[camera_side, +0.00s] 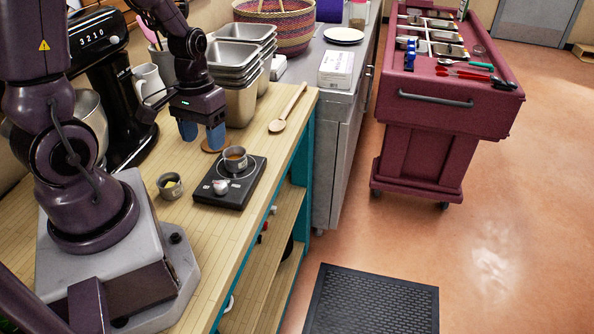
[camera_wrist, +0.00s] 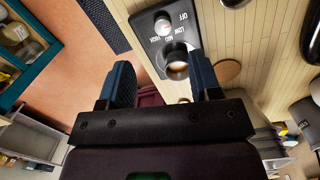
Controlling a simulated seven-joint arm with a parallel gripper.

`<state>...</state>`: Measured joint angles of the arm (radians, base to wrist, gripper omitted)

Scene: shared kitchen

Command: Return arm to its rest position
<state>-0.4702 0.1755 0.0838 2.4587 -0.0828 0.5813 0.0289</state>
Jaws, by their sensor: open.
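My gripper (camera_side: 202,136) is open and empty, with its blue fingers pointing down above the wooden counter behind the burner. In the wrist view my gripper (camera_wrist: 163,84) shows its two blue fingers spread wide with nothing between them. A small black hot plate (camera_side: 236,193) with a white knob stands on the counter, and a small metal cup (camera_side: 235,159) sits on its plate. The hot plate (camera_wrist: 152,41) and the cup (camera_wrist: 176,68) also show in the wrist view, near the right finger. The gripper appears apart from both.
A bowl with yellow contents (camera_side: 170,186) stands left of the hot plate. A red tool cart (camera_side: 445,110) stands across the aisle. The counter's front edge drops to shelves.

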